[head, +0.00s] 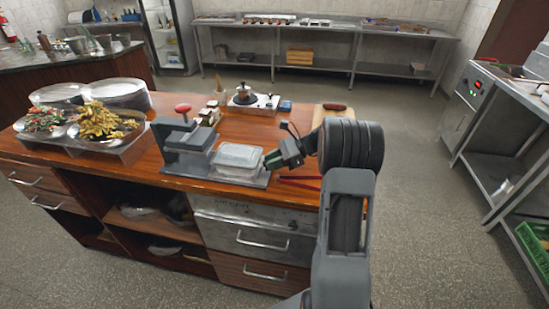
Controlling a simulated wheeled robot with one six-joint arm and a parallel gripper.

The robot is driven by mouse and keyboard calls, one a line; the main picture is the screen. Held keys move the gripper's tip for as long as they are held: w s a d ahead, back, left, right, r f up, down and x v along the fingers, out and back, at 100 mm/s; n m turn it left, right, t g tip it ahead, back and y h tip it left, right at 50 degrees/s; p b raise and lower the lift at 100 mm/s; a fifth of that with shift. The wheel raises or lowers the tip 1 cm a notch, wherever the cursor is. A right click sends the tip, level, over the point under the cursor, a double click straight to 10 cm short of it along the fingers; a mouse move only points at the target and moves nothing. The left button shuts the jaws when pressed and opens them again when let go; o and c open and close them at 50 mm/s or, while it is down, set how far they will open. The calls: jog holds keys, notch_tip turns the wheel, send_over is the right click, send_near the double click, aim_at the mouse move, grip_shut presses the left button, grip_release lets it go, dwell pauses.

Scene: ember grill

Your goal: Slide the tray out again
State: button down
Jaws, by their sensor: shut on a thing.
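A pale, translucent rectangular tray (238,157) sits on the right part of a grey metal base plate (212,181) on the wooden counter. The fingertips are small in this view, so the exact grip is hard to make out.
Red bars (298,182) lie on the counter right of the plate. Behind stand a small hotplate with a pot (244,95) and a wooden board (333,113). Metal food platters (105,136) fill the counter's left.

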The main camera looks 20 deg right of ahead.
jog(key=c, duration=1.2)
grip_release()
jog(key=v, duration=1.4)
jog(key=shift+a, duration=0.1)
